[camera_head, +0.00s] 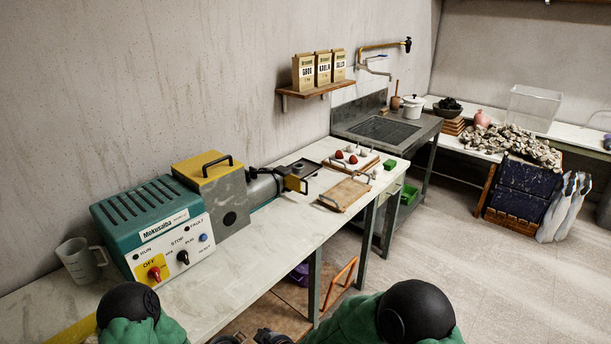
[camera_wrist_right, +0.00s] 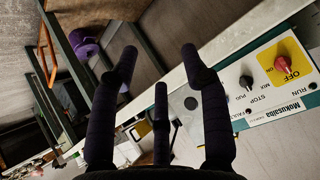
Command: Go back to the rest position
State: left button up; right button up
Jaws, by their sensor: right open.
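My right gripper (camera_wrist_right: 160,72) shows in the right wrist view with its dark fingers spread and nothing between them. Behind the fingers are the bench's front edge, the dark bench legs and the space under the bench. In the head view, dark parts that may belong to this gripper show at the bottom edge, in front of the bench (camera_head: 215,306). My green and black arm parts show at the bottom left and bottom right. My left gripper is not seen.
The teal control box (camera_head: 155,222) stands on the bench, with a measuring jug (camera_head: 80,262) to its left. A wooden board (camera_head: 345,193) lies near the bench's front edge. A purple thing (camera_wrist_right: 84,47) sits under the bench. The floor (camera_head: 470,270) at right is clear.

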jog(key=s+d+f+m+g+h, duration=0.2)
jog(key=s+d+f+m+g, duration=0.3)
jog(key=d+f, duration=0.7)
jog(key=s+d+f+m+g, duration=0.1)
jog(key=s+d+f, duration=0.1)
jog(key=s+d, duration=0.3)
jog(key=s+d+f+m, duration=0.2)
jog(key=s+d, duration=0.3)
jog(key=s, duration=0.6)
jog(key=shift+s+d+f+g+h, duration=0.3)
jog(key=shift+s+f+g, duration=0.1)
jog(key=shift+f, duration=0.2)
jog(key=shift+w, duration=0.1)
jog(key=shift+c, duration=0.7)
